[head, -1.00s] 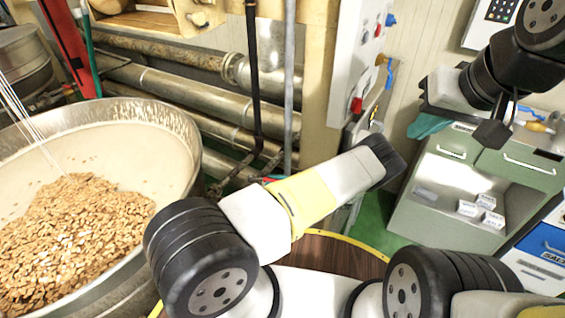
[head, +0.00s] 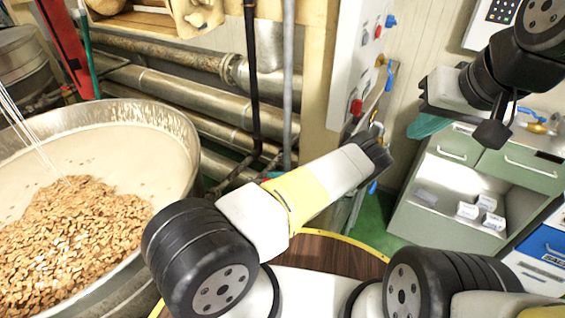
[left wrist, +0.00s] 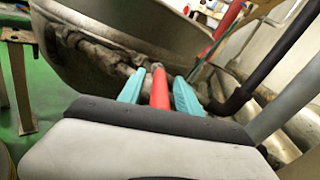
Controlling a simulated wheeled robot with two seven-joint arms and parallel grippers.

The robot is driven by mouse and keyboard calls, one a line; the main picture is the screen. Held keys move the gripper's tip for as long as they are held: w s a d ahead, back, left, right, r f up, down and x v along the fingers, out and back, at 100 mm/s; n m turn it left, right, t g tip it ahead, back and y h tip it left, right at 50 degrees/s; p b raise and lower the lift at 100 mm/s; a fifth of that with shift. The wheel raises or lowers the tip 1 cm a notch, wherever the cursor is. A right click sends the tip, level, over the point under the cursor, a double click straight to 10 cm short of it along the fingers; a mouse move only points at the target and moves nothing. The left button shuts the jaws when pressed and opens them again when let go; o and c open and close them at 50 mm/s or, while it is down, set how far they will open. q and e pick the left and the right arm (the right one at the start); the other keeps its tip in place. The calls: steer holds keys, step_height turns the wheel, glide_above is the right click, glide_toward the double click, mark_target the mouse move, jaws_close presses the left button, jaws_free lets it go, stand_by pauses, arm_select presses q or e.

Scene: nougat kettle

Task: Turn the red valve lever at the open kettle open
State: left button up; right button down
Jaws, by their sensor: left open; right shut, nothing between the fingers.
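The open kettle (head: 186,135) holds a pale mass with a heap of nuts at the left of the head view. Its dark underside (left wrist: 75,60) shows in the left wrist view. The red valve lever (left wrist: 159,97) points toward my wrist there. My left gripper (left wrist: 158,84) is open, with one teal finger on each side of the lever; I cannot tell whether they touch it. In the head view my left forearm mostly hides this spot. My right gripper (head: 428,126) is shut and empty, in front of the green cabinet, partly hidden by its own wrist.
Thick pipes (head: 190,92) run along the wall behind the kettle. A black upright pipe (head: 253,80) and a grey one (head: 288,80) stand near my left forearm. A white control box (head: 357,60) is on the post. A green cabinet (head: 460,215) stands at the right.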

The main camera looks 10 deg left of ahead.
arm_select(q)
steer(key=d, duration=0.7)
steer(key=shift+w+d, duration=0.2)
steer(key=shift+d, duration=0.2)
